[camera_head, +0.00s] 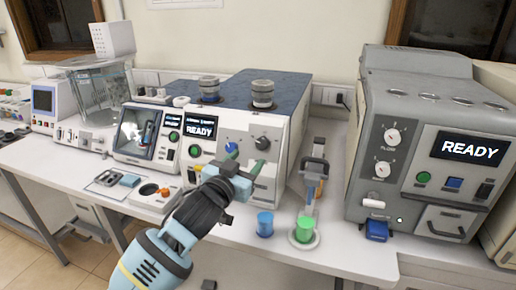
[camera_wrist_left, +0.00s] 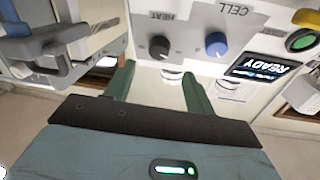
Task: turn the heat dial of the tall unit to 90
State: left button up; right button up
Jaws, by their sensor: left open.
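The middle unit (camera_head: 254,105), grey-white with a dark top and a READY screen, carries a black dial (camera_head: 262,143) and a blue dial (camera_head: 232,148) on its front. In the left wrist view the black dial (camera_wrist_left: 158,47) is next to the label HEAT, and the blue dial (camera_wrist_left: 216,44) next to CELL, upside down. My left gripper (camera_head: 239,166) is in front of this panel, below the dials. Its green fingers (camera_wrist_left: 158,72) are open and empty, spread either side of the black dial's line and apart from it. The dial's exact setting is too small to read.
A grey unit (camera_head: 385,95) with two white dials and a READY screen stands at the right. A blue cup (camera_head: 265,224) and a green cup (camera_head: 304,229) stand on the white bench (camera_head: 345,255). A stand with a handle (camera_head: 313,165) is between the units.

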aim_at(261, 145)
pick_arm(q)
jog(key=shift+x, duration=3.75)
jog(key=c, duration=1)
